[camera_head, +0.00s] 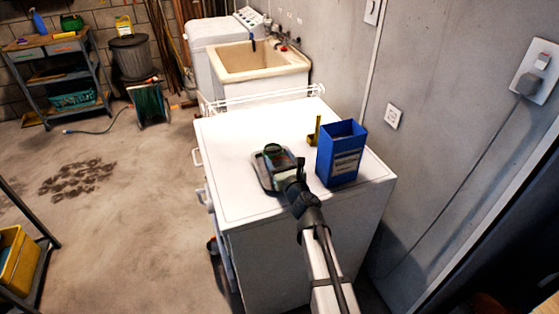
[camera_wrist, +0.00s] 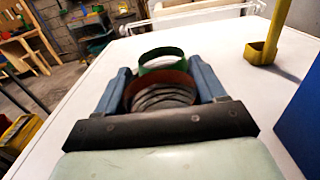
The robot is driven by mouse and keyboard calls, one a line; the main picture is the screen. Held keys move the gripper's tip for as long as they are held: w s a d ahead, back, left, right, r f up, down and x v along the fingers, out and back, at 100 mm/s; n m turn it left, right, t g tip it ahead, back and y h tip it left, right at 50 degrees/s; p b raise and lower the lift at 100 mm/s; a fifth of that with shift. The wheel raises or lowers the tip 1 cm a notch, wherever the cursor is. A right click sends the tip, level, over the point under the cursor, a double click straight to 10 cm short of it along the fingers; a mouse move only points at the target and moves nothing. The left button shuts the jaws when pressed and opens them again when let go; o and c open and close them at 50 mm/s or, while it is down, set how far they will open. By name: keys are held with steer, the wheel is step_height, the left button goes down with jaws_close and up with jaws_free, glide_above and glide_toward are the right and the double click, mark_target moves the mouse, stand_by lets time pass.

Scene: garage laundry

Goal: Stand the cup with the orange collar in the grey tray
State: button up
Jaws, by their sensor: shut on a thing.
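The cup (camera_head: 273,150) has a green rim and a dull orange-red collar. It shows in the wrist view (camera_wrist: 162,83) with a grey ribbed part nearest the camera. My gripper (camera_head: 279,162) is shut on it, with one blue-grey finger on each side in the wrist view (camera_wrist: 162,88). The grey tray (camera_head: 259,177) lies on the white worktop, and the cup appears over it in the head view. My gripper hides part of the tray. I cannot tell whether the cup touches the tray floor or hangs just above it.
A blue open box (camera_head: 340,155) stands close to the right of my gripper. A yellow upright holder (camera_head: 314,132) stands behind it. The white worktop (camera_head: 240,130) is clear behind and left of the tray. A wire rack (camera_head: 262,97) runs along its far edge.

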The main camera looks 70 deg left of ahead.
steer(key=shift+f, duration=0.55)
steer(key=o, duration=1.1)
steer(key=shift+r, duration=0.15)
steer(key=shift+a+r, duration=0.15)
steer(key=shift+r, duration=0.4)
step_height(320, 180, up, 8)
stand_by(0.4)
stand_by(0.4)
